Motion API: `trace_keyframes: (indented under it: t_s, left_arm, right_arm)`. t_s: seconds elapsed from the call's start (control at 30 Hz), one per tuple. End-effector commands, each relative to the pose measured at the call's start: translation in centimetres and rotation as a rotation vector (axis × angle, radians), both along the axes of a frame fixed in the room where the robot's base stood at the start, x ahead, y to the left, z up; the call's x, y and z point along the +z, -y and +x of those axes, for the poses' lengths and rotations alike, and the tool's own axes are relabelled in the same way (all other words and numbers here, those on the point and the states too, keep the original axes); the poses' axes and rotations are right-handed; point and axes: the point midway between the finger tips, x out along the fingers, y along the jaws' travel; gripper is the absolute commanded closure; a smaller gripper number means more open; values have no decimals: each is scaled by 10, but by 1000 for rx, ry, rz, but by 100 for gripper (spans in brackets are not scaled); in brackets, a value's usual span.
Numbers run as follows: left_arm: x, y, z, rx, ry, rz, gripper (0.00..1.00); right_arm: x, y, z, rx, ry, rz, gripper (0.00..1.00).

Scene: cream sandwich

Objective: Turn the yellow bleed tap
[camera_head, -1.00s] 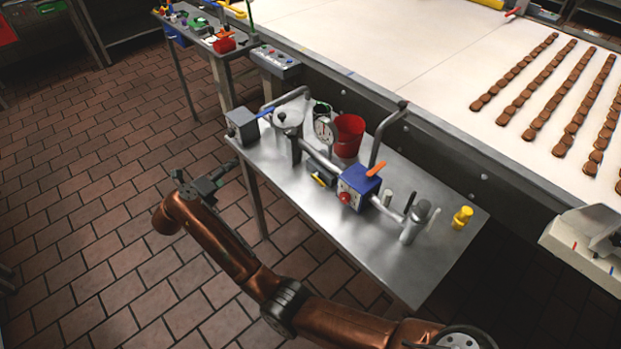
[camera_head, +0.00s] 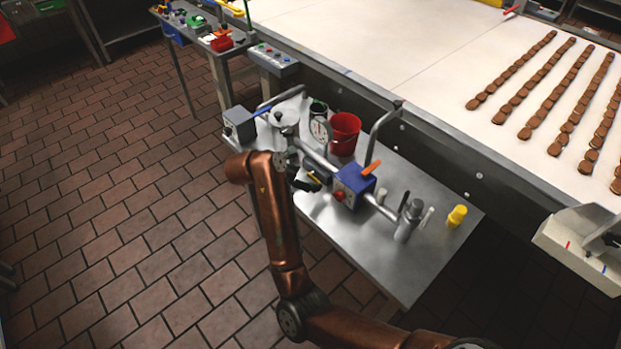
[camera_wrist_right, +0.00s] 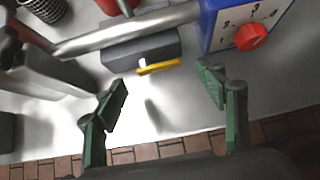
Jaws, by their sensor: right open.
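The yellow bleed tap (camera_wrist_right: 160,67) is a small yellow lever on a dark grey block (camera_wrist_right: 140,48) under a metal pipe. It lies roughly level in the right wrist view. In the head view the tap (camera_head: 315,178) is a small yellow bit beside my right gripper (camera_head: 304,182). My right gripper (camera_wrist_right: 166,88) is open, with green fingers apart and nothing between them. The tap appears ahead of the gap between the fingertips; no contact shows. My left gripper is not in view.
A blue box (camera_head: 352,186) with a red knob (camera_wrist_right: 251,36) and orange lever (camera_head: 372,167) stands right of the tap. A conveyor (camera_head: 420,60) with biscuits runs behind.

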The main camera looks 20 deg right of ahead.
Motion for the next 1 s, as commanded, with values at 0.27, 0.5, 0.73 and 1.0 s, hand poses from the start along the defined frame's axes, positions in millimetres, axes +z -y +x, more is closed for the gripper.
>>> trace_keyframes:
  t_s: [0.27, 0.5, 0.73, 1.0]
  left_arm:
    - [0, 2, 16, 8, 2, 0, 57]
    - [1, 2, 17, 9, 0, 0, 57]
    - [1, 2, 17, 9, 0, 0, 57]
    - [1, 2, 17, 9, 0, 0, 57]
  right_arm:
    - [-20, 19, 7, 1, -1, -2, 35]
    - [-21, 20, 8, 3, 1, -2, 35]
    - [-21, 20, 8, 3, 1, -2, 47]
    - [-21, 20, 8, 3, 1, -2, 65]
